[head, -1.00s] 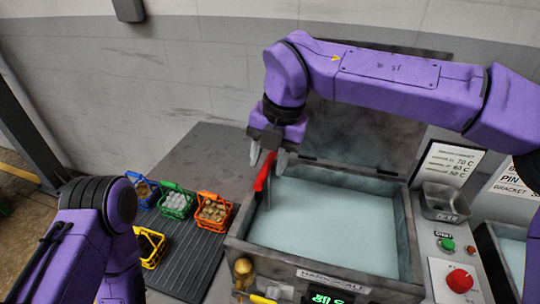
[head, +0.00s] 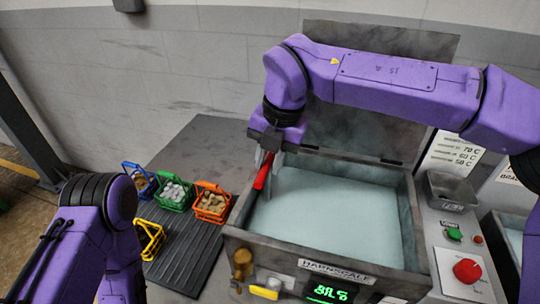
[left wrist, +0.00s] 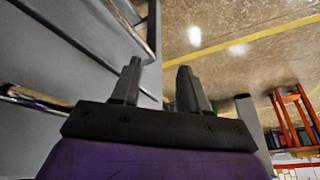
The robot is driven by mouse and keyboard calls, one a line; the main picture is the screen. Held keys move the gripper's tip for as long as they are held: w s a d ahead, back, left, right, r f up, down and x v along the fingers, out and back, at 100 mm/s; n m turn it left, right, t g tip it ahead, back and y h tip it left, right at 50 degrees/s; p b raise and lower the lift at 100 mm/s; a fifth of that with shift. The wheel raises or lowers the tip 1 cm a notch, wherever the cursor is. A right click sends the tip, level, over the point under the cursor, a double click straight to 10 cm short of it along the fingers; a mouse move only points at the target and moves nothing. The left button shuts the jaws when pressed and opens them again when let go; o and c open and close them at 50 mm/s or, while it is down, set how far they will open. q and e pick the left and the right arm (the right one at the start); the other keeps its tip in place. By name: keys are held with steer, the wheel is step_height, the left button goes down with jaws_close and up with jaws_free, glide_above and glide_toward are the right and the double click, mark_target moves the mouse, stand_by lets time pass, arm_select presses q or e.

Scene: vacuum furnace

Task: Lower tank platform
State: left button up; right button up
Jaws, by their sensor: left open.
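The grey tank (head: 222,233) is filled with pale bluish liquid (head: 325,220) and has its lid raised behind it. A red handle (head: 262,172) stands at the tank's back left corner. My right gripper (head: 268,160) points down at this handle, and its fingers look closed around the handle's upper part. The platform inside the tank cannot be made out. My left gripper is outside the head view; in the left wrist view (left wrist: 158,85) it is open and empty, facing the floor beside a grey structure.
Blue, green, orange (head: 212,203) and yellow baskets stand on a ribbed dark mat (head: 195,255) left of the tank. A red button (head: 467,270), a green button (head: 455,234) and a small metal tray (head: 450,190) are to its right. A green display (head: 328,293) is on the tank's front.

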steer(key=shift+o, duration=0.8)
steer(key=shift+w, duration=0.2)
step_height(320, 180, up, 10)
steer(key=d, duration=0.2)
steer(key=shift+s+b, duration=0.35)
steer(key=shift+b, duration=0.1)
steer(key=shift+r, duration=0.1)
